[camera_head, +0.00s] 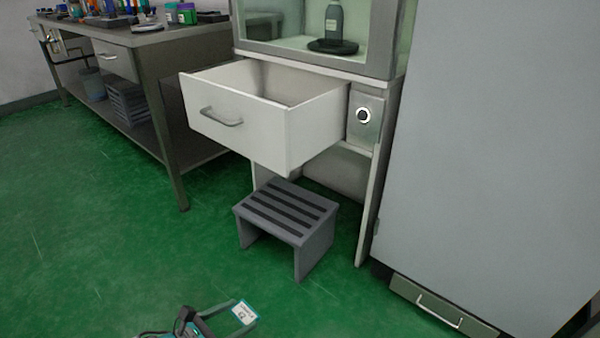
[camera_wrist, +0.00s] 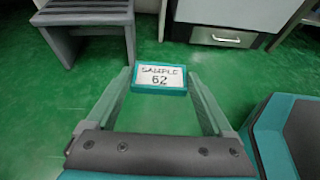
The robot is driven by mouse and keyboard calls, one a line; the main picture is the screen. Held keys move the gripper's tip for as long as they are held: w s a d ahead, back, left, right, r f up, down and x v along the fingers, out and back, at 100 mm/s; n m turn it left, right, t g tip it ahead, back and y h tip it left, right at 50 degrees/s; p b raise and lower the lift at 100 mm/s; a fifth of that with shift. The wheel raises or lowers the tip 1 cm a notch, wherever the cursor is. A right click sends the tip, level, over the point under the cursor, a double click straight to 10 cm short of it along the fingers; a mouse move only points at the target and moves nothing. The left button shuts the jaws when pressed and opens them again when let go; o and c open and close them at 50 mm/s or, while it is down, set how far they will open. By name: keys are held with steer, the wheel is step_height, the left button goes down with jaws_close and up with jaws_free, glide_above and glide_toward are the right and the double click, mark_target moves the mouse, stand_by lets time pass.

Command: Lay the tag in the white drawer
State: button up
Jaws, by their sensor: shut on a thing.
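The white drawer (camera_head: 238,128) is pulled open below a glass-fronted cabinet, with its handle facing left and front. The part of its inside that shows looks empty; the near floor of it is hidden by the front panel. The tag (camera_wrist: 160,78) is a small teal-edged plate with a white face reading "SAMPLE 62". My gripper (camera_wrist: 160,82) is shut on the tag, which sits between its fingertips. In the head view the tag (camera_head: 244,312) shows at the bottom, low in front of the drawer and well apart from it.
A grey step stool (camera_head: 287,222) stands on the green floor under the drawer. A steel workbench (camera_head: 160,45) with bottles is at the left. A large grey cabinet (camera_head: 480,150) blocks the right. The floor at front left is clear.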

steer(key=w+d+r+n+t+y, duration=0.3)
steer(key=w+d+r+n+y, duration=0.2)
steer(key=w+d+r, duration=2)
steer(key=w+d, duration=0.2)
steer(key=d, duration=0.2)
steer(key=shift+w+d+r, duration=0.2)
steer(key=shift+w+d, duration=0.05)
steer(key=shift+w, duration=0.1)
steer(key=shift+s+d+f, duration=0.15)
steer(key=shift+f, duration=0.05)
step_height(320, 180, up, 10)
steer(key=p, duration=0.9)
steer(key=shift+f, duration=0.2)
steer(key=shift+f, duration=0.15)
